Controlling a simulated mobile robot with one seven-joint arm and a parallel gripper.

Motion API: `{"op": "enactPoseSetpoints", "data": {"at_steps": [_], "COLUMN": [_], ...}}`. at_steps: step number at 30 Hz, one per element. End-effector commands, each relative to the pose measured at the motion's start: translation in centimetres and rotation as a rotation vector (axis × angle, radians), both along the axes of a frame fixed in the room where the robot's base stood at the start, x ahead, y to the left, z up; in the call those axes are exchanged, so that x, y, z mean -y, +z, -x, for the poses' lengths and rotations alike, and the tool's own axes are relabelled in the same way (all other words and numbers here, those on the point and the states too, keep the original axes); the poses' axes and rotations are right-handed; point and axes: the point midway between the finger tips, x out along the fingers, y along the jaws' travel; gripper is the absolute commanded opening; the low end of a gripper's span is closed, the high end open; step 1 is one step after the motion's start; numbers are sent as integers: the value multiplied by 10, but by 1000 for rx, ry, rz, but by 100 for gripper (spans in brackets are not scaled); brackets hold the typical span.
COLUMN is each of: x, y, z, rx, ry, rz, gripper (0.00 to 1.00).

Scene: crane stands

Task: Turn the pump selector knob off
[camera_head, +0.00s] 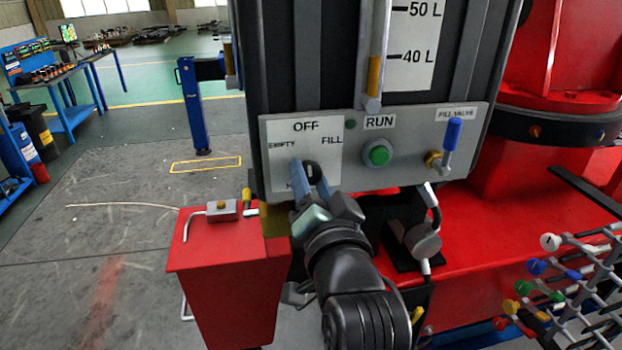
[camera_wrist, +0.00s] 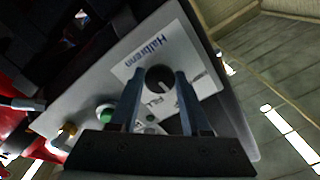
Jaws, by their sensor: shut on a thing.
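The pump selector knob (camera_head: 313,168) is black and round, on a white label plate (camera_head: 329,158) marked OFF at the top, EMPTY at left and FILL at right. My gripper (camera_head: 309,176) reaches up to it from below and partly hides it. In the wrist view the knob (camera_wrist: 158,78) sits between the two fingertips of my gripper (camera_wrist: 159,74), which are shut on its sides. A pale line shows on the knob face in the wrist view; which label it points to, I cannot tell.
Right of the plate are a green RUN button (camera_head: 379,153) and a blue-handled fill valve (camera_head: 451,140). A red box (camera_head: 229,262) stands at lower left, close to my arm. A rack with coloured knobs (camera_head: 580,280) is at lower right. Open floor lies at left.

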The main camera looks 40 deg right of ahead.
Motion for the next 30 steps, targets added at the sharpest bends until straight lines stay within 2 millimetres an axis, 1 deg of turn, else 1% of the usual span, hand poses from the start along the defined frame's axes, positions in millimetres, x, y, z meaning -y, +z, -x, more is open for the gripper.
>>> {"op": "enactPoseSetpoints", "data": {"at_steps": [8,20,21,25,26,30], "x": [0,0,0,0,0,0], "y": [0,0,0,0,0,0], "z": [0,0,0,0,0,0], "rx": [34,37,37,36,36,36], "ry": [1,1,1,1,1,1], "rz": [-57,-62,-62,-61,-61,-61], "gripper": [0,0,50,74,76,76]}}
